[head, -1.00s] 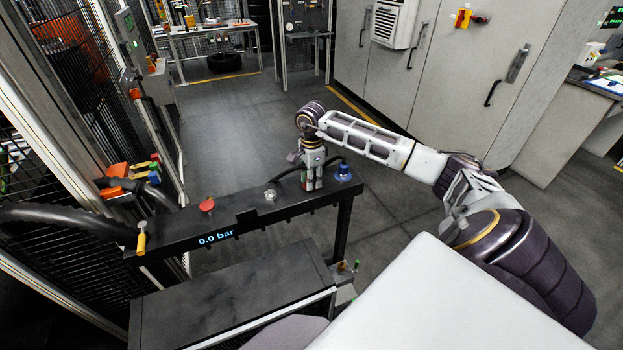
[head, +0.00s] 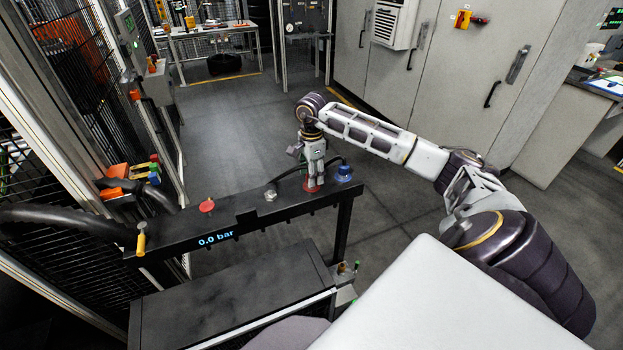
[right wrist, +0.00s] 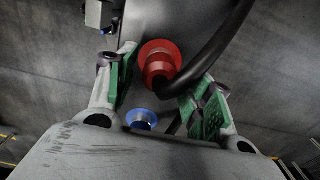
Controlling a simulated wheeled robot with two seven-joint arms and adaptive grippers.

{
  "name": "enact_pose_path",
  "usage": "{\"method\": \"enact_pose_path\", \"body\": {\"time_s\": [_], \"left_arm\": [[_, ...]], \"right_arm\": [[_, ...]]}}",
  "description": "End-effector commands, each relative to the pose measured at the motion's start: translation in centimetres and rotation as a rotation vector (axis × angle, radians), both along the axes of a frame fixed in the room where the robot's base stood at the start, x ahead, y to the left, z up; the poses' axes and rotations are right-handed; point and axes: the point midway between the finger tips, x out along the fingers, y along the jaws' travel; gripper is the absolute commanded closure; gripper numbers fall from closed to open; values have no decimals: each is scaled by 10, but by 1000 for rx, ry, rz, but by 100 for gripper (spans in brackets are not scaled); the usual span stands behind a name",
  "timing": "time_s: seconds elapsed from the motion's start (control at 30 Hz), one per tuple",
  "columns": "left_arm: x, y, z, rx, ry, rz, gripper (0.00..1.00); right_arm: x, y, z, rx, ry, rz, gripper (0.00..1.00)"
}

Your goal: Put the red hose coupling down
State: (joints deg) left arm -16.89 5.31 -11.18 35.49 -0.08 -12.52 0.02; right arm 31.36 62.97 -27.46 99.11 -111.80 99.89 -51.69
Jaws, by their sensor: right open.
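The red hose coupling (head: 312,188) stands on the dark bar (head: 262,225) in the head view, between a small metal fitting and a blue fitting (head: 344,173). A black hose runs from it. My right gripper (head: 314,172) is just above it, pointing down. In the right wrist view, the red coupling (right wrist: 158,58) shows between the two spread green-padded fingers (right wrist: 163,85), with gaps beside it. How it is seated on the bar is hidden. My left gripper is not in view.
A red knob (head: 207,205) and a yellow handle (head: 141,240) sit at the bar's left part. The display reads 0.0 bar. A black box (head: 235,290) stands below the bar. Fencing is at left, grey cabinets (head: 440,60) behind; the floor between is clear.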

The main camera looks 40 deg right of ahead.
Motion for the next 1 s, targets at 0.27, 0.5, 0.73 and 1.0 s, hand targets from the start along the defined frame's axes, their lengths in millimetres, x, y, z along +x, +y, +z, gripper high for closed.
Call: {"method": "enact_pose_path", "body": {"time_s": [0.27, 0.5, 0.73, 1.0], "left_arm": [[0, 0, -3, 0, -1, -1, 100], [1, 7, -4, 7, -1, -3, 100], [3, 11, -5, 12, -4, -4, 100], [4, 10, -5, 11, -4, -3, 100]], "right_arm": [[0, 0, 36, -1, -3, 2, 48], [1, 0, 64, 0, -4, 0, 48], [1, 0, 84, 1, -1, 0, 48], [0, 0, 93, 0, 0, 0, 48]]}}
